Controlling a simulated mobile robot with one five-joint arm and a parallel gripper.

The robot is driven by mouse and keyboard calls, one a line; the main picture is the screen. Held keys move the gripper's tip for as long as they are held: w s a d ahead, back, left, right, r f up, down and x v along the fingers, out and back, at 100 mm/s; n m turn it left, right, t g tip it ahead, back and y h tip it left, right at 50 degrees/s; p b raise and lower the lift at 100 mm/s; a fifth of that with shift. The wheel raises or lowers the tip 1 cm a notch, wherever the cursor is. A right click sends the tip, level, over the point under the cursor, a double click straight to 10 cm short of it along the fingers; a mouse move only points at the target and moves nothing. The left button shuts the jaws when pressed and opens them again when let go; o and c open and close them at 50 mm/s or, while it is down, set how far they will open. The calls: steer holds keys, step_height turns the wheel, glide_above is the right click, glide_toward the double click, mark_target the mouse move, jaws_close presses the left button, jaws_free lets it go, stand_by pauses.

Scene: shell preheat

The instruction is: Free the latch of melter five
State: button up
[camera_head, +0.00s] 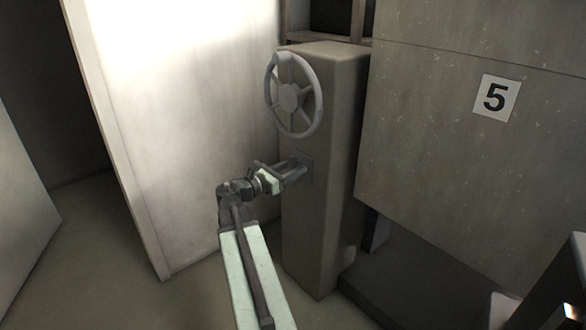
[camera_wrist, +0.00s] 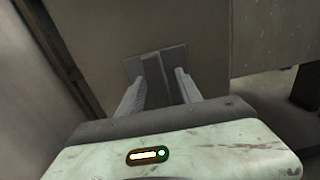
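Melter five is the large grey body (camera_head: 440,130) on the right in the head view, marked with a "5" sign (camera_head: 496,98). A grey post (camera_head: 325,220) stands at its left. On the post's front, below the wheel, is a small square plate (camera_head: 307,178). In the wrist view a raised upright bar, seemingly the latch (camera_wrist: 155,76), runs down this plate (camera_wrist: 134,67). My gripper (camera_head: 296,168) reaches the plate from the left. In the wrist view its fingers (camera_wrist: 160,76) are apart, one on each side of the bar. Whether they touch it is unclear.
A spoked handwheel (camera_head: 290,95) sits on the post above my gripper. A pale panel (camera_head: 190,130) stands close on the left. A low dark ledge (camera_head: 400,290) lies under the melter at right. The floor (camera_head: 95,250) at lower left is bare.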

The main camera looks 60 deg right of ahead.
steer(key=v, duration=0.7)
steer(key=shift+a, duration=0.4)
steer(key=shift+w, duration=0.1)
